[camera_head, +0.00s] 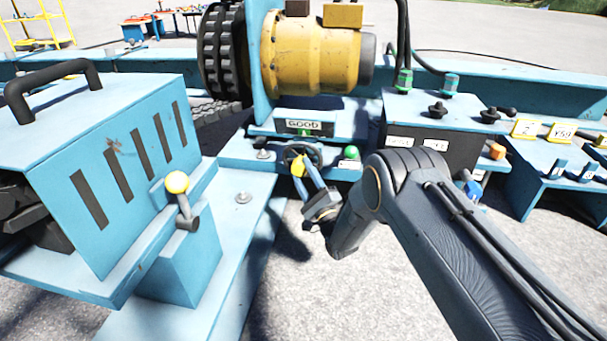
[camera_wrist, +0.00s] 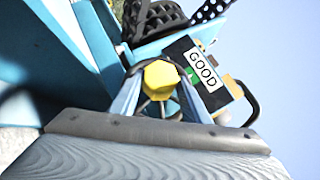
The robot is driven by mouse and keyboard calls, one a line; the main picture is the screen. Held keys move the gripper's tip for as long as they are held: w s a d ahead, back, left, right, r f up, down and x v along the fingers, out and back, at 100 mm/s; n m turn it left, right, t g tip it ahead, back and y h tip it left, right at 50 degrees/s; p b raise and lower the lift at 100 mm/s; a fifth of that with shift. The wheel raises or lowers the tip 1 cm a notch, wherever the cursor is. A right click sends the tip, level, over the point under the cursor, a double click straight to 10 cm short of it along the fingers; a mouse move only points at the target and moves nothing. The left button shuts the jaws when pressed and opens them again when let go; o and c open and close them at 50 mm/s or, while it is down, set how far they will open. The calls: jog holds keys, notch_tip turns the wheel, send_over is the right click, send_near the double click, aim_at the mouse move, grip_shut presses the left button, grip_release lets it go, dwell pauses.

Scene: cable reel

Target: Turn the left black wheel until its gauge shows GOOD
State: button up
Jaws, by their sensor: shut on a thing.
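The left black wheel (camera_head: 290,150) is a small dark ring in front of the yellow motor, partly hidden by my gripper. In the wrist view its dark rim (camera_wrist: 172,59) arcs around a yellow hexagonal piece (camera_wrist: 161,76). Its gauge (camera_head: 303,126) sits just above and reads GOOD, with a green mark below the word. The gauge also shows GOOD and green in the wrist view (camera_wrist: 203,69). My gripper (camera_head: 302,165) has its two blue fingers at the wheel, one on each side of the yellow piece. It is shut on the wheel; the exact contact is hard to see.
A green button (camera_head: 351,153) stands close to the right of the wheel. A black box with knobs (camera_head: 436,128) is further right. Open ground lies in front.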

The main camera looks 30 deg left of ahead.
jog(key=o, duration=1.5)
jog(key=shift+s+a, duration=0.1)
jog(key=shift+d+f, duration=0.1)
jog(key=shift+d, duration=0.2)
jog(key=p+v, duration=0.3)
jog(key=v, duration=0.4)
jog(key=shift+s+d+f, duration=0.1)
